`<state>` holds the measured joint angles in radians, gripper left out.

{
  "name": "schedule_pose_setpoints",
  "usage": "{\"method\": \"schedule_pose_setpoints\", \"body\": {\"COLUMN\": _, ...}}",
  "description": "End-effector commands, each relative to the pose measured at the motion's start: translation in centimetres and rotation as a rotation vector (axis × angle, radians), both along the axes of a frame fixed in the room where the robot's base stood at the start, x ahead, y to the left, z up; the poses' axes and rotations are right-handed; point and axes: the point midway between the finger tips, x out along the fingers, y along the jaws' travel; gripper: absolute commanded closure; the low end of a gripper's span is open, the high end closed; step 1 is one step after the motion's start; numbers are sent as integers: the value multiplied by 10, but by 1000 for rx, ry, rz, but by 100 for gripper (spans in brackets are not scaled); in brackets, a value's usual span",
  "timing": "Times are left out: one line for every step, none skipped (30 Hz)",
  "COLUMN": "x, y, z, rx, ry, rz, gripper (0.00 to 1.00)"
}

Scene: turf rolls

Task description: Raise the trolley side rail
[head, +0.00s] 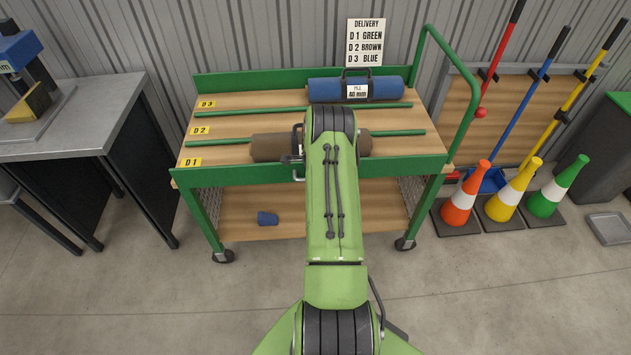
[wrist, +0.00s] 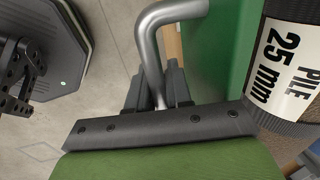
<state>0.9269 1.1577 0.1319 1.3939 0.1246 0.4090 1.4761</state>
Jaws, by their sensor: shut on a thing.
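The trolley (head: 230,125) has green ends and a wooden deck. Its side rail (head: 225,175) is a green panel along the front edge, also in the wrist view (wrist: 222,50). I cannot clearly tell whether it is raised or lowered. A bent grey metal handle (wrist: 150,45) stands beside the panel. My gripper (wrist: 160,95) is shut on this handle; my arm partly hides this spot in the head view. A brown roll (head: 272,148) lies in the front lane just behind the rail. Its "PILE 25 mm" label (wrist: 285,65) shows in the wrist view.
A blue roll (head: 325,88) lies in the back lane. A small blue object (head: 267,218) lies on the lower shelf. A grey bench (head: 70,115) stands left; cones (head: 508,190) and long-handled tools stand right. The floor in front is clear.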

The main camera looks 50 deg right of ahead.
Motion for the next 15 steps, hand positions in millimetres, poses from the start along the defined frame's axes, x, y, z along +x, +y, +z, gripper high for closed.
{"method": "schedule_pose_setpoints", "body": {"x": 1, "y": 1, "z": -1, "rx": 0, "ry": -3, "rz": 2, "gripper": 100}}
{"method": "schedule_pose_setpoints", "body": {"x": 1, "y": 0, "z": -1, "rx": 0, "ry": -3, "rz": 2, "gripper": 78}}
{"method": "schedule_pose_setpoints", "body": {"x": 1, "y": 0, "z": -1, "rx": -1, "ry": -3, "rz": 2, "gripper": 75}}
{"method": "schedule_pose_setpoints", "body": {"x": 1, "y": 0, "z": -1, "rx": 0, "ry": -3, "rz": 1, "gripper": 75}}
{"method": "schedule_pose_setpoints", "body": {"x": 1, "y": 0, "z": -1, "rx": 0, "ry": -3, "rz": 1, "gripper": 75}}
{"method": "schedule_pose_setpoints", "body": {"x": 1, "y": 0, "z": -1, "rx": -1, "ry": -2, "rz": 1, "gripper": 75}}
{"method": "schedule_pose_setpoints", "body": {"x": 1, "y": 0, "z": -1, "rx": -1, "ry": -2, "rz": 1, "gripper": 75}}
{"method": "schedule_pose_setpoints", "body": {"x": 1, "y": 0, "z": -1, "rx": -1, "ry": -2, "rz": 1, "gripper": 75}}
{"method": "schedule_pose_setpoints", "body": {"x": 1, "y": 0, "z": 0, "rx": -1, "ry": -2, "rz": 1, "gripper": 75}}
{"method": "schedule_pose_setpoints", "body": {"x": 0, "y": 0, "z": 0, "rx": -1, "ry": -2, "rz": 1, "gripper": 75}}
{"method": "schedule_pose_setpoints", "body": {"x": 0, "y": 0, "z": 1, "rx": -1, "ry": -2, "rz": 1, "gripper": 75}}
{"method": "schedule_pose_setpoints", "body": {"x": 0, "y": 0, "z": 5, "rx": -2, "ry": -1, "rz": 1, "gripper": 75}}
{"method": "schedule_pose_setpoints", "body": {"x": 0, "y": 1, "z": 9, "rx": -2, "ry": -2, "rz": 1, "gripper": 75}}
{"method": "schedule_pose_setpoints", "body": {"x": -1, "y": 1, "z": 14, "rx": -2, "ry": -2, "rz": 1, "gripper": 75}}
{"method": "schedule_pose_setpoints", "body": {"x": -2, "y": 2, "z": 23, "rx": -3, "ry": -3, "rz": 1, "gripper": 75}}
